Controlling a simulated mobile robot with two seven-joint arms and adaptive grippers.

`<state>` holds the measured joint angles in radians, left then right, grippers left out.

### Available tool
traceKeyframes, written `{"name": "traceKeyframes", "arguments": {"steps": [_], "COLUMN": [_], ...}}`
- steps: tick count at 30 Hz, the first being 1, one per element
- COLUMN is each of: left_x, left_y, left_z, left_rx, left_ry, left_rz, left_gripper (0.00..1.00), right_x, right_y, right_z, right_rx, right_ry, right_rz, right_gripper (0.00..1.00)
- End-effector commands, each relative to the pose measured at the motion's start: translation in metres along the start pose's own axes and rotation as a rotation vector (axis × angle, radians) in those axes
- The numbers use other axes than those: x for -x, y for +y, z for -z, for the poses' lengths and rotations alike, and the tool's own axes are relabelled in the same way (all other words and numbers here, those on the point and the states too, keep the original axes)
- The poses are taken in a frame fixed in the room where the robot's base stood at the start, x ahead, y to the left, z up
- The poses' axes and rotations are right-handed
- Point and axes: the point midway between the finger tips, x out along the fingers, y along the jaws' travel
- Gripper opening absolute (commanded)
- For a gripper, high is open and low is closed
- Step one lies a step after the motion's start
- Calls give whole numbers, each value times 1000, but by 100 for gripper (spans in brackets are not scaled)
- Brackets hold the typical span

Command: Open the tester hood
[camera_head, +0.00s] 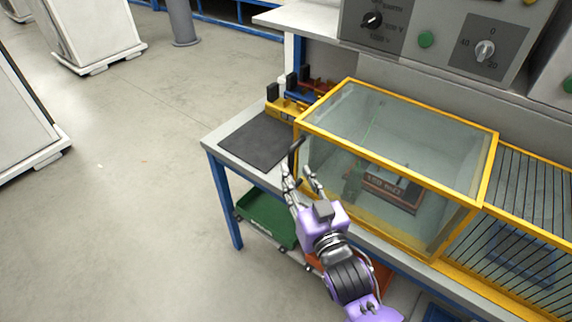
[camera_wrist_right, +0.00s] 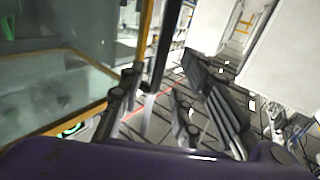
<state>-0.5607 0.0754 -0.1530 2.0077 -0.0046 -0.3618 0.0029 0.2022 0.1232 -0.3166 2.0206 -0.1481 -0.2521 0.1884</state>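The tester hood (camera_head: 397,160) is a clear box with a yellow frame, lying closed over the bench. A black bar-shaped handle (camera_head: 295,153) stands at its front left corner. Inside, seen through the panel, is a dark battery (camera_head: 390,190) with a red label. My right gripper (camera_head: 300,176) is just below the handle, fingers spread. In the wrist view the handle (camera_wrist_right: 167,45) reaches down toward the gap between the fingers of the gripper (camera_wrist_right: 155,112); contact cannot be made out. My left gripper is not in view.
A dark mat (camera_head: 255,140) lies on the bench left of the hood. Yellow and blue clamps (camera_head: 290,100) stand behind it. A panel with knobs (camera_head: 440,35) rises at the back. A barred yellow frame (camera_head: 525,240) adjoins at right. A green bin (camera_head: 268,220) sits below.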

Motion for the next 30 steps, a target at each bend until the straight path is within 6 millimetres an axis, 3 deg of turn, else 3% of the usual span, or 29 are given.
{"name": "traceKeyframes", "arguments": {"steps": [3,9,15,20,27,30], "left_x": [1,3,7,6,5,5], "left_y": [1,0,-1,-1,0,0], "left_z": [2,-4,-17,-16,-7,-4], "left_rx": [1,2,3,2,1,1], "left_ry": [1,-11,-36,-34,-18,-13], "left_rz": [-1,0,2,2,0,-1], "left_gripper": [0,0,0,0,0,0], "right_x": [-22,-46,-52,-52,-52,-52], "right_y": [0,0,0,0,0,0], "right_z": [3,1,0,0,0,0], "right_rx": [0,1,0,0,0,0], "right_ry": [4,2,0,0,0,-1], "right_rz": [0,0,-1,-1,-1,-1], "right_gripper": [31,31,31,31,1,0]}}
